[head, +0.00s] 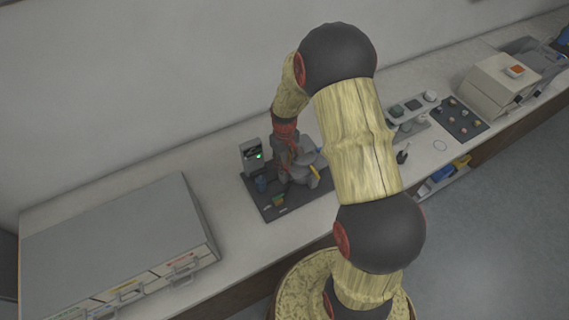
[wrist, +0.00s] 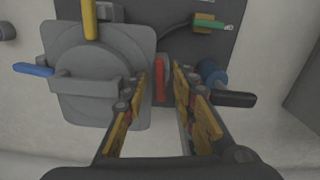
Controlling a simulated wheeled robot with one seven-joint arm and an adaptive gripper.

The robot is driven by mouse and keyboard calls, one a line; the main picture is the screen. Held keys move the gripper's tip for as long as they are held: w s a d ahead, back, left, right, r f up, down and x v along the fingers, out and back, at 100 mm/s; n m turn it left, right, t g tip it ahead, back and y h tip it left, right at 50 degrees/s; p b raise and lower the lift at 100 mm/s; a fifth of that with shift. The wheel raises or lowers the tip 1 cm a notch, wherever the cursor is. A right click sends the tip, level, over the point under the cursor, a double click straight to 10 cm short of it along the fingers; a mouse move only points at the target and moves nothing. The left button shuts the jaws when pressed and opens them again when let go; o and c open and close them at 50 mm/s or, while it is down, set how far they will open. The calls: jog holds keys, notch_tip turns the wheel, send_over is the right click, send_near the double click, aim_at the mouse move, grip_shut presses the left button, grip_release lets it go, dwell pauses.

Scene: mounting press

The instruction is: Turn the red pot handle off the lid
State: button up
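In the wrist view, the red pot handle (wrist: 160,80) stands on edge at the right side of the grey press lid (wrist: 100,62). A yellow handle (wrist: 90,20) sticks out at the lid's top and a blue handle (wrist: 34,69) at its left. My gripper (wrist: 161,86) is open, with one finger on each side of the red handle. I cannot tell whether either finger touches it. In the head view, the grey press (head: 309,175) is partly behind my arm, and the fingertips are hard to make out.
The press stands on a dark base plate (head: 268,209). Right of my fingers are a blue knob (wrist: 211,74) and a black handle (wrist: 235,98). A large grey drawer cabinet (head: 120,245) stands at left; trays (head: 459,120) lie at right.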

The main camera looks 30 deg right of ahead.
aim_at(285, 166)
notch_tip(285, 166, up, 12)
jog(key=shift+f, duration=0.2)
dwell(0.6)
